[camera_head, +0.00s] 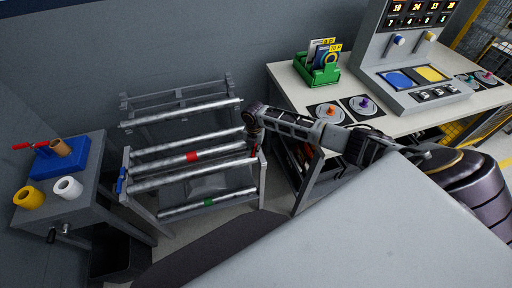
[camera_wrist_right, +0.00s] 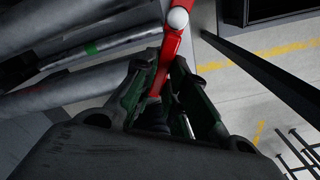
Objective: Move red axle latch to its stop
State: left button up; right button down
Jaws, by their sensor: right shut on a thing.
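The red axle latch (camera_wrist_right: 170,48) is a red bar with a pale round knob or pivot (camera_wrist_right: 178,18) in the right wrist view. My right gripper (camera_wrist_right: 163,92) is shut on its near end. In the head view a bit of the red latch (camera_head: 255,151) shows at the right end of the axle rack (camera_head: 262,180), just below my right gripper (camera_head: 251,135). The rack holds several grey bars, one with a red band (camera_head: 192,157) and one with a green band. The gripper hides part of the latch. My left gripper is not in view.
A blue latch (camera_head: 121,180) is at the rack's left end. A grey stand (camera_head: 85,205) at left holds a blue block and rolls. A bench (camera_head: 300,80) with a control console (camera_head: 420,70) and green box (camera_head: 317,72) stands at right, close beside my right arm.

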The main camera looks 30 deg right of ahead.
jog(key=shift+w+a+r+m+p, duration=0.15)
jog(key=shift+w+a+m+p, duration=0.15)
jog(key=shift+m+p, duration=0.3)
jog(key=shift+w+a+m+p, duration=0.2)
jog(key=shift+w+m+p, duration=0.2)
jog(key=shift+m, duration=0.5)
jog(key=shift+w+a+m, duration=0.1)
jog(key=shift+w+m, duration=0.05)
jog(key=shift+m, duration=0.25)
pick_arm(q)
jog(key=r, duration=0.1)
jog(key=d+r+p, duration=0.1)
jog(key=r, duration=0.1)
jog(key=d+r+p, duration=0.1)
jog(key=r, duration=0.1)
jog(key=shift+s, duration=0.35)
pick_arm(e)
jog(key=w+m, duration=0.1)
jog(key=m, duration=0.1)
jog(key=w+m, duration=0.1)
jog(key=m, duration=0.2)
jog(key=w+m, duration=0.2)
jog(key=shift+a+m, duration=0.1)
jog(key=shift+m, duration=0.3)
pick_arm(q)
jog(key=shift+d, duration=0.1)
pick_arm(e)
jog(key=c, duration=1.4)
grip_release()
jog(key=shift+c, duration=0.2)
